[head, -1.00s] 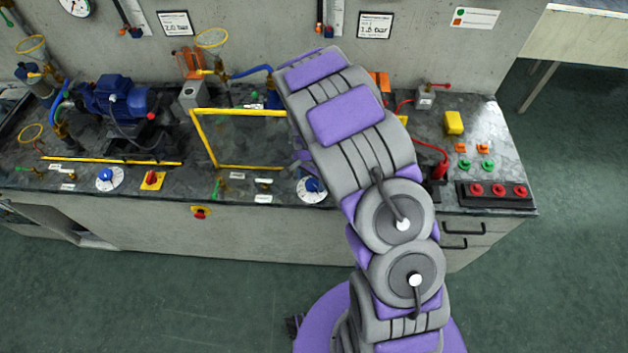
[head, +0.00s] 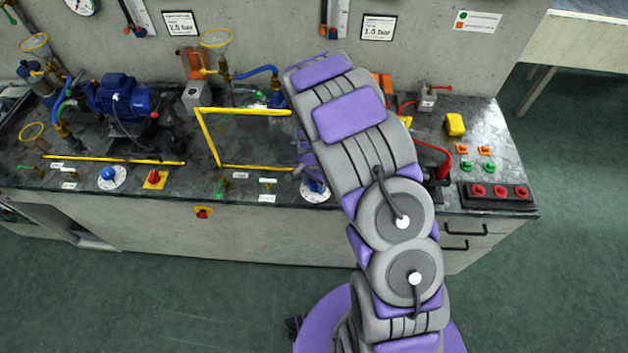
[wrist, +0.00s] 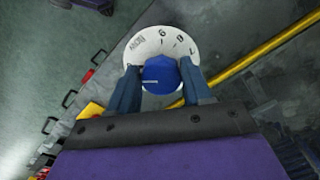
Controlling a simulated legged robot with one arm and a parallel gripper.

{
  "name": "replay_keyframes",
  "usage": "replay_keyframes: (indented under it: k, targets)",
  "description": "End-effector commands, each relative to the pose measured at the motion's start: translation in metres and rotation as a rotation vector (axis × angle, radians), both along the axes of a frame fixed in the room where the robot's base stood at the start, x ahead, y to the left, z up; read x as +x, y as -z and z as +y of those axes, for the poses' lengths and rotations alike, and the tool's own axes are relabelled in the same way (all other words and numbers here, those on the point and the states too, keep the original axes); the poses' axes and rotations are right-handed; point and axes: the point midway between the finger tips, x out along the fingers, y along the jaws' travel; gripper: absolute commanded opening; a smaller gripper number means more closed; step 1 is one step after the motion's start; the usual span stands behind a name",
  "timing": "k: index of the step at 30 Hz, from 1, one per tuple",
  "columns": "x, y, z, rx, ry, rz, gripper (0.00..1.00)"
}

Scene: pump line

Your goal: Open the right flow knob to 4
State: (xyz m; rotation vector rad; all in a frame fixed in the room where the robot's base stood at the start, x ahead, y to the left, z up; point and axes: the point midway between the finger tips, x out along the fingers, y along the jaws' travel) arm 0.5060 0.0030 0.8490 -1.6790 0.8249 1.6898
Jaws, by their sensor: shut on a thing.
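The right flow knob (wrist: 161,75) is blue and sits on a white numbered dial (wrist: 153,45). In the wrist view the two fingers of my gripper (wrist: 160,85) stand on either side of the knob, shut on it. Several dial marks show beyond the knob; I cannot read its setting. In the head view the white dial (head: 314,194) shows at the bench's front edge, partly behind my arm. The left flow knob (head: 108,174) is also blue on a white dial, far to the left.
A yellow frame (head: 205,137) stands just left of my arm. A red knob on a yellow plate (head: 155,179) sits near the left dial. Red buttons (head: 499,191) and a red valve handle (head: 443,170) are to the right.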

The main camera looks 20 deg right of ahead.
Motion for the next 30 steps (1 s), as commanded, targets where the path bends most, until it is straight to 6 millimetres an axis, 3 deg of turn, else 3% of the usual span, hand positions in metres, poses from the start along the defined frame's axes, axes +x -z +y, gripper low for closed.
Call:
replay_keyframes:
  k: [19, 30]
  targets:
    - [0.0074, -0.0029, -0.0005, -0.001, -0.024, -0.020, 0.19]
    - [0.0084, -0.0043, 0.0002, 0.000, -0.244, -0.020, 0.19]
